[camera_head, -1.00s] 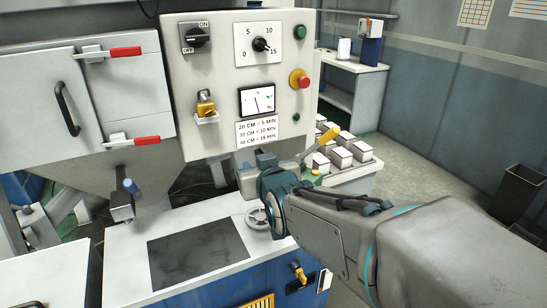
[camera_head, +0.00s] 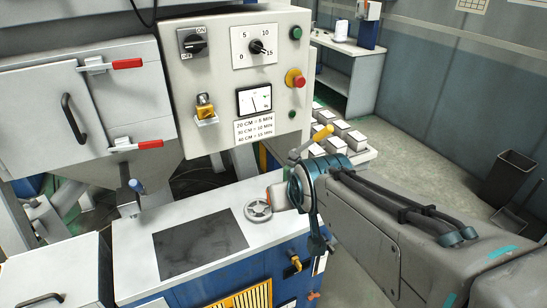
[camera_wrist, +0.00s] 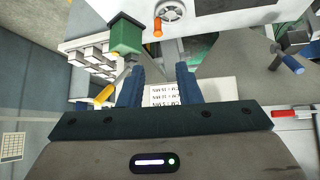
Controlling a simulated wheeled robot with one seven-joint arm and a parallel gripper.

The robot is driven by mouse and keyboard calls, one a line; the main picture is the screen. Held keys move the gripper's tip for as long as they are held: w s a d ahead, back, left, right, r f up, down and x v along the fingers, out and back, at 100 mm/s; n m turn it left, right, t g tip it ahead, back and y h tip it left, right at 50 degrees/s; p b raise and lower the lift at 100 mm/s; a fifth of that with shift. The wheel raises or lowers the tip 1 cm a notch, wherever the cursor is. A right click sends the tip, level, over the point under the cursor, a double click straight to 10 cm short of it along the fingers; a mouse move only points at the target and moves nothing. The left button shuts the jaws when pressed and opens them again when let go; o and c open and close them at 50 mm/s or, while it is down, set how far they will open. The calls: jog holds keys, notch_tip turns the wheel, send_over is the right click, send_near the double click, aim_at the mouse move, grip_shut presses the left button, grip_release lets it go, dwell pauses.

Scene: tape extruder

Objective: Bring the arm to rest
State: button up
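My arm reaches in from the lower right of the head view, with its teal wrist joint (camera_head: 318,185) in front of the machine's right front corner. The wrist hides most of my gripper in that view. In the wrist view my gripper (camera_wrist: 160,80) shows two blue fingers standing apart with nothing between them. Past the fingertips lie the white time label (camera_wrist: 178,95), upside down, and part of the machine.
The control panel (camera_head: 240,85) stands behind the worktop. A handwheel (camera_head: 257,210) and a dark plate (camera_head: 200,247) sit on the worktop, left of my wrist. A yellow-handled lever (camera_head: 322,131) rises close behind the wrist. White blocks (camera_head: 340,128) stand behind it. Open floor (camera_head: 420,140) lies at right.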

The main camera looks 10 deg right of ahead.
jog(key=shift+s+d, duration=0.1)
jog(key=shift+s, duration=0.05)
dwell(0.3)
jog(key=s+d+f+g, duration=0.2)
jog(key=s+f+g, duration=0.2)
jog(key=s, duration=0.5)
jog(key=shift+s+d+m+g, duration=0.2)
jog(key=shift+m+g, duration=0.2)
jog(key=shift+g, duration=0.1)
dwell(0.4)
jog(key=shift+o, duration=0.6)
